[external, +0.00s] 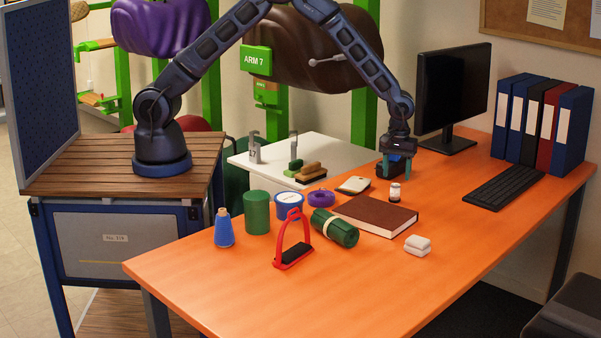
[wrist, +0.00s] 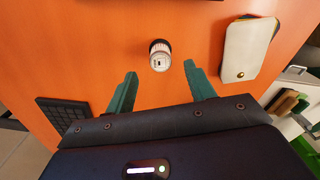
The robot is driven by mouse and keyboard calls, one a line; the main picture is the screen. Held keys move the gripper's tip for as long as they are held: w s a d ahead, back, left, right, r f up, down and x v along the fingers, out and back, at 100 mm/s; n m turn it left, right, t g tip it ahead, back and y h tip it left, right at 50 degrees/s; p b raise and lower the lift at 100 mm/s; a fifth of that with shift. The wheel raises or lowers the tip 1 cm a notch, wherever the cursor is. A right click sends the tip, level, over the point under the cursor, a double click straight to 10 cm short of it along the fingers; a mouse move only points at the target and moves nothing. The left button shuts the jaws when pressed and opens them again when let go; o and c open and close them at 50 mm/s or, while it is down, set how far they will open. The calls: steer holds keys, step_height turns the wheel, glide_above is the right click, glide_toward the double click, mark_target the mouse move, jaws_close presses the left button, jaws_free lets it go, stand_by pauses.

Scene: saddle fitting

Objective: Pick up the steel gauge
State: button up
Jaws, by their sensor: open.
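My gripper (external: 394,171) is open and empty, pointing down over the far side of the orange table. The jar also stands upright in the external view (external: 395,192). Two upright steel-coloured pieces, one on the left (external: 254,149) and one on the right (external: 293,146), stand on the white surface behind the table, left of my gripper. I cannot tell for certain which is the steel gauge.
The orange table (external: 230,295) holds a brown book (external: 375,216), a cream swatch-like pad (wrist: 247,46), a red stirrup (external: 292,240), a green roll (external: 335,228), blue thread (external: 224,230), a keyboard (external: 505,187) and a monitor (external: 453,90). A brush (external: 309,172) lies on the white surface (external: 345,150).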

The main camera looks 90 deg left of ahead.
mark_target(396, 185)
steer(key=shift+f, duration=3.15)
jaws_close()
steer(key=shift+r, duration=0.15)
